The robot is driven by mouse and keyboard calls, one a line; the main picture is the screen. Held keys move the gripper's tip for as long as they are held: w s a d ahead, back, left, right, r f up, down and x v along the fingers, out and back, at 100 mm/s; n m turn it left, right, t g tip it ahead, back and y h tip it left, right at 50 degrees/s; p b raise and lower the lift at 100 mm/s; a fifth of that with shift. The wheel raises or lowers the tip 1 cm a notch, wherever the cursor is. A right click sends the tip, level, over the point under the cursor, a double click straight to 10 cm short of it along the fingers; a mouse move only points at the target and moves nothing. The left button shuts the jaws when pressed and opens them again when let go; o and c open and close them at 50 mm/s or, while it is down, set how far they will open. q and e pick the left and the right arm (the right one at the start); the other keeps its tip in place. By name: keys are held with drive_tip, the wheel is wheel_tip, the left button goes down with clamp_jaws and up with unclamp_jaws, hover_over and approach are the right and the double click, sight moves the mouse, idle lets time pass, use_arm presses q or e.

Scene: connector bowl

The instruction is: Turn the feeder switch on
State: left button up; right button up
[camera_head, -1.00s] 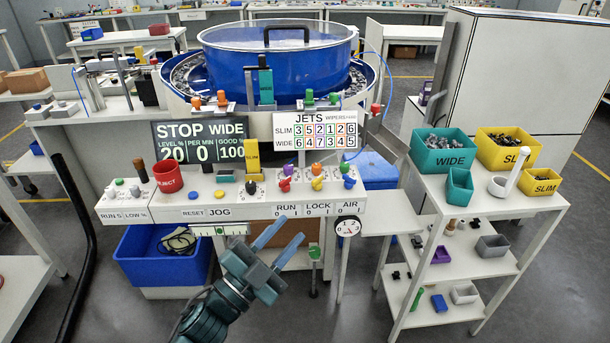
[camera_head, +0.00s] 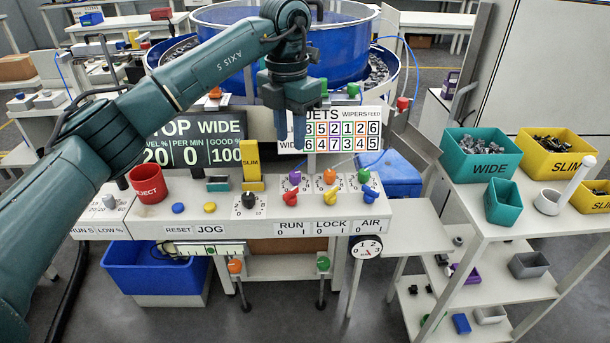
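No switch on the white control panel (camera_head: 240,222) bears a readable "feeder" label. My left gripper (camera_head: 290,140) points down in front of that board, above and behind the RUN switch. Its two fingers look apart and empty. My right gripper is out of view.
A red reject cup (camera_head: 150,188) and a yellow SLIM block (camera_head: 251,165) stand on the panel's left side. Purple, orange and green knobs sit just behind the switches. The blue bowl (camera_head: 350,50) is behind. A shelf with bins (camera_head: 480,160) stands at right.

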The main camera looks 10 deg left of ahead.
sight(291, 191)
use_arm(q)
wheel_tip(291, 191, down, 13)
drive_tip(key=shift+s+a+r+p, duration=0.1)
drive_tip(key=shift+a+p, duration=0.05)
drive_tip(key=shift+p, duration=0.2)
drive_tip(key=shift+c, duration=0.5)
clamp_jaws()
